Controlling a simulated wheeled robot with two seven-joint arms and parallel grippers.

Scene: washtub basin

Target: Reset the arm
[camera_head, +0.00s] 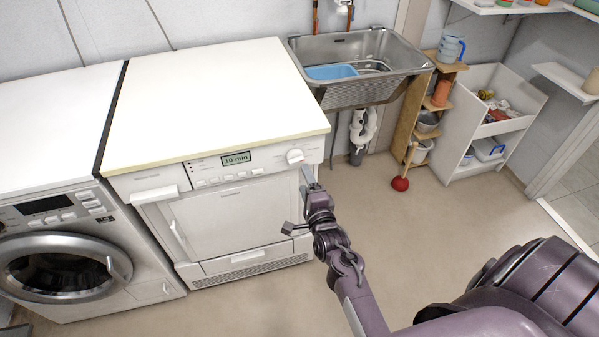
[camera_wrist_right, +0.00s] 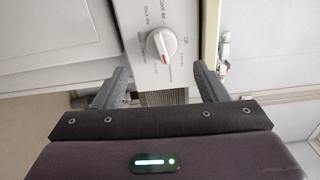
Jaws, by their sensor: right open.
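My right gripper (camera_head: 297,200) is in front of the upper right front of the white dryer (camera_head: 240,218). In the right wrist view its two fingers (camera_wrist_right: 160,86) are spread apart with nothing between them. The dryer's round white knob (camera_head: 295,156) lies just beyond the fingertips. The knob also shows in the right wrist view (camera_wrist_right: 160,44), with a red mark on its face, and the fingers appear clear of it. The dryer's display (camera_head: 236,158) reads "10 min". My left gripper is not in view.
A washing machine (camera_head: 66,262) stands left of the dryer. A steel sink (camera_head: 352,52) with a blue tub (camera_head: 331,72) is behind to the right. A red plunger (camera_head: 401,183) stands near wooden shelves (camera_head: 407,112) and a white cabinet (camera_head: 460,140). Floor (camera_head: 440,215) between is clear.

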